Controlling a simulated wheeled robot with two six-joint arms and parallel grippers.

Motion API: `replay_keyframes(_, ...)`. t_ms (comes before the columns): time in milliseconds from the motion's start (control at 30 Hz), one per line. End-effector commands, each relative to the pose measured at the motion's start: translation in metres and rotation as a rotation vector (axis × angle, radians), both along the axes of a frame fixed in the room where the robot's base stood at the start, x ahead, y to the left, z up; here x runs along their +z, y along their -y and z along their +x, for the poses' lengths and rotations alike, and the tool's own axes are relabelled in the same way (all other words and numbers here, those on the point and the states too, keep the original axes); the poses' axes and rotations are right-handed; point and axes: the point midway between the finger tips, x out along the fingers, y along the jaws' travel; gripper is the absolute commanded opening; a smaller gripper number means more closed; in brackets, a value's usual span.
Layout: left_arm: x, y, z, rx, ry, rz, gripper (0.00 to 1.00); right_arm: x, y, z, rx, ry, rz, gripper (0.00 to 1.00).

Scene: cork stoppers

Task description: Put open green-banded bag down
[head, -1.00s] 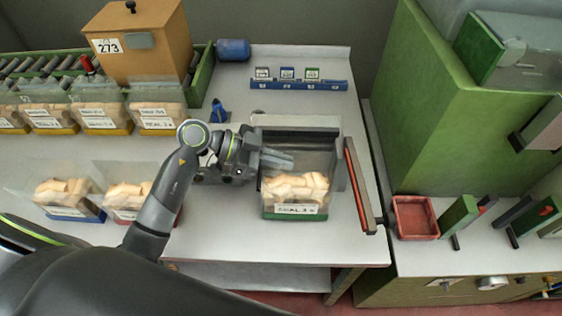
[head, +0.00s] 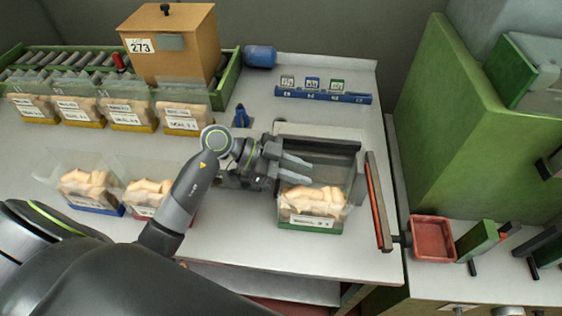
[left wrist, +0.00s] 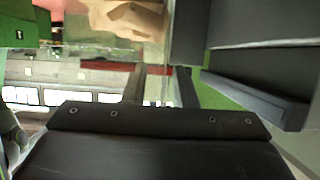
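The green-banded bag (head: 312,222) is a clear bag of cork pieces with a white label and a green band at its base. It stands upright on the table, in front of a dark-edged frame (head: 318,144). Its clear upper part stands loose behind the corks. My left gripper (head: 302,168) is at the bag's upper left edge, its two fingers apart with a gap between them. Whether a finger touches the film is hard to tell. My right gripper is not in view.
A blue-banded bag (head: 88,190) and a red-banded bag (head: 145,195) stand to the left, partly near my arm. Several yellow-banded bags (head: 128,115) line the back left. A red bar (head: 377,205) and a red tray (head: 433,240) are to the right.

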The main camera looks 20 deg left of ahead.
Motion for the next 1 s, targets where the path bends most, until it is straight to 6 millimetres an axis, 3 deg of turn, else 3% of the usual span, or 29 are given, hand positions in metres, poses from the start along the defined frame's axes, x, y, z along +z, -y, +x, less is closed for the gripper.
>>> replay_keyframes(400,0.031,-0.06,-0.017,0.003,-0.004,0.007,0.25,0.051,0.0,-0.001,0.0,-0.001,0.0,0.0)
replay_keyframes(600,0.041,-0.089,-0.025,0.002,-0.004,0.004,0.25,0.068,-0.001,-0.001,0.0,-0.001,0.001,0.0)
replay_keyframes(800,0.045,-0.103,-0.03,0.002,-0.003,0.002,0.25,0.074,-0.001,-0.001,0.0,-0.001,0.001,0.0)
replay_keyframes(1000,0.045,-0.104,-0.03,0.0,-0.001,0.0,0.25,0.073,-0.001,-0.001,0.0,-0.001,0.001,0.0)
